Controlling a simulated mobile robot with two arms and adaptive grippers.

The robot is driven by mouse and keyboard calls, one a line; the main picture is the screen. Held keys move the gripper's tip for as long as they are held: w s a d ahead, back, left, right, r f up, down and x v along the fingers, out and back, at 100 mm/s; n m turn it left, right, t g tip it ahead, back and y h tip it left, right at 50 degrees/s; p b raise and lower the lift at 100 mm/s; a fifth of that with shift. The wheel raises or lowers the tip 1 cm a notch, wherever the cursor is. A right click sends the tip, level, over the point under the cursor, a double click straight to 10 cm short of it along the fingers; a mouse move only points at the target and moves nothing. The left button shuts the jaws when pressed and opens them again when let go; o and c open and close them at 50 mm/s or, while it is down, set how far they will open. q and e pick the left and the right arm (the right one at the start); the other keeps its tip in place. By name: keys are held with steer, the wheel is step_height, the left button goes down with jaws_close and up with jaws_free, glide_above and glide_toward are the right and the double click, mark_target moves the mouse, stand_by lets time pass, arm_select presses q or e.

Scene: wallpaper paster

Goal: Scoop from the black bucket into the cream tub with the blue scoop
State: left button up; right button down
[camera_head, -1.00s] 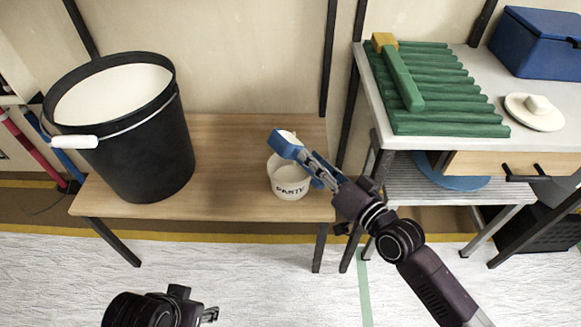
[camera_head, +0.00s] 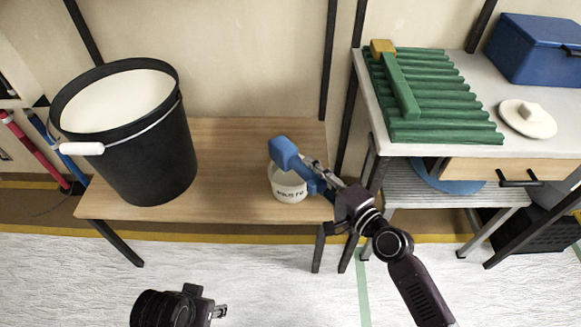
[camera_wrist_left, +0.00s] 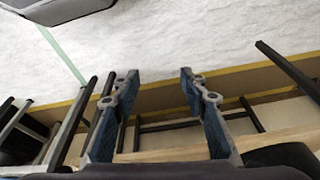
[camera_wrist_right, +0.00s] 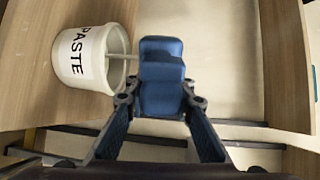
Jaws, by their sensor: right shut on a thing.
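The black bucket (camera_head: 150,155), filled with pale paste (camera_head: 115,98), stands upright on the left of the wooden bench. The cream tub (camera_head: 290,190), marked PASTE, stands upright near the bench's right end. My right gripper (camera_head: 318,172) is shut on the blue scoop (camera_head: 285,152) just above the tub's right side. The scoop is tipped, its blue back towards the head camera, so its inside is hidden. My left gripper (camera_wrist_left: 160,80) is open and empty, away from the bench.
The bench (camera_head: 230,150) is clear between bucket and tub. To the right, a white table (camera_head: 450,150) holds a green ribbed board (camera_head: 440,100), a blue box (camera_head: 540,50) and a white lidded dish (camera_head: 528,118). Its frame stands close to the tub.

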arm_select(q)
step_height(320, 180, down, 12)
steer(key=s+p, duration=0.1)
steer(key=p, duration=0.2)
steer(key=shift+s+g, duration=0.35)
steer(key=shift+g, duration=0.05)
arm_select(e)
steer(key=m, duration=0.2)
steer(key=d+f+m, duration=0.1)
steer(key=m, duration=0.2)
steer(key=w+f+m, duration=0.1)
steer(key=m, duration=0.1)
steer(key=shift+w+d, duration=0.1)
steer(key=shift+d, duration=0.1)
stand_by(0.5)
